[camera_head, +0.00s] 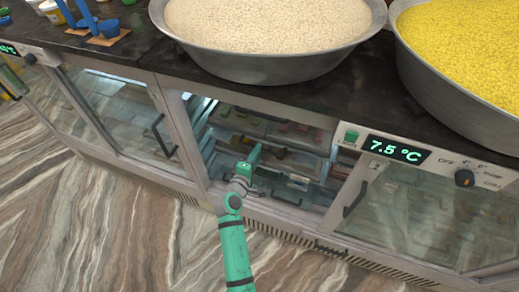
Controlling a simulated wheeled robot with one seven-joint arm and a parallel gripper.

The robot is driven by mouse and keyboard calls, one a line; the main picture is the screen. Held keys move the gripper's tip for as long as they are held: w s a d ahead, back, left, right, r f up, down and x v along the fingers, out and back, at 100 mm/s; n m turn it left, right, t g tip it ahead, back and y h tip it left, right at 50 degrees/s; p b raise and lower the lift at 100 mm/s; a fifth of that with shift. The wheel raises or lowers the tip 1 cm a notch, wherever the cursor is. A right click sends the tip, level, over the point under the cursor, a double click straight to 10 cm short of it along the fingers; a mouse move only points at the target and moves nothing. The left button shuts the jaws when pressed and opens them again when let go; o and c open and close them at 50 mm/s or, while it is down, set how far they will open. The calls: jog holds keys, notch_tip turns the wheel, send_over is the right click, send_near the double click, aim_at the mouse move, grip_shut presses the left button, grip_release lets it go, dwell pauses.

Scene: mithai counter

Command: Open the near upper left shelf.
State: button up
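The counter's middle section (212,110) stands open, and several shelves with small packets show inside. My gripper (254,157) is at the end of the green arm, at the opening and in front of these shelves. The fingers are small and dark against the interior, so I cannot tell if they are open or shut, or whether they touch a shelf. Pale shelf fronts (290,140) run across the inside. My arm hides part of the lower left of the opening.
A left glass door (115,110) with a black handle and a right glass door (400,215) are beside the opening. A display (396,148) reads 7.5 °C. A bowl of pale grains (265,67) and a bowl of yellow grains (440,85) stand on the countertop. The striped floor (90,225) is clear.

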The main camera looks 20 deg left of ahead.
jog(key=shift+x, duration=1.5)
grip_shut()
